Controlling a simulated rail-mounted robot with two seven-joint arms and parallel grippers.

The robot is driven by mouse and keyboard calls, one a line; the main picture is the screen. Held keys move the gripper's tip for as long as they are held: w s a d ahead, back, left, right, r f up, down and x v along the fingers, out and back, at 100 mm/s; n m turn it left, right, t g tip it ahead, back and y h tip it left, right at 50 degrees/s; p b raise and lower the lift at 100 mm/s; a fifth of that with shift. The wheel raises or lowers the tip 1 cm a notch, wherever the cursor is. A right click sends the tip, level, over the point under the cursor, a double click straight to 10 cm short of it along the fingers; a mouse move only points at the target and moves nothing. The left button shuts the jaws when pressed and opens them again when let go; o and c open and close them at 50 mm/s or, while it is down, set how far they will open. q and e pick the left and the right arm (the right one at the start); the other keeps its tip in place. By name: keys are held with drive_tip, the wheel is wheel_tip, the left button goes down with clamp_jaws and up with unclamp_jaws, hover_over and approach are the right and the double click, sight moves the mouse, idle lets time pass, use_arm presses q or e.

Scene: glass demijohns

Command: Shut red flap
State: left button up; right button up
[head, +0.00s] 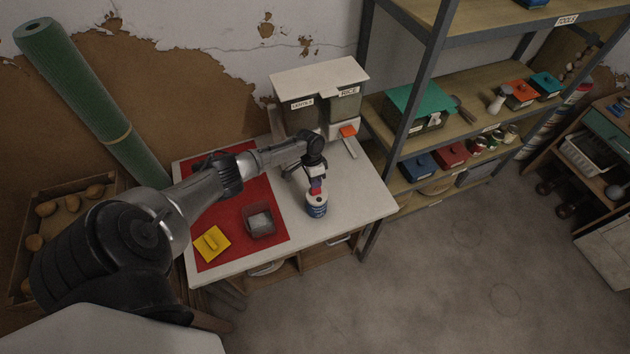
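A small blue and white can (317,208) stands upright on the white table, right of the red mat. A small red part (316,187) shows at its top, and looks like the red flap; its angle is too small to tell. My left gripper (315,184) points down directly over the can, at or just above this red part. Its fingers are small and partly merge with the red part, so I cannot tell whether they touch it or how far apart they are. My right gripper is out of view.
Two dispensers (320,95) stand at the table's back, with an orange-red piece (348,131) under the right one. The table (360,205) is clear right of the can.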

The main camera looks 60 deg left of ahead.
use_arm(q)
clamp_jaws()
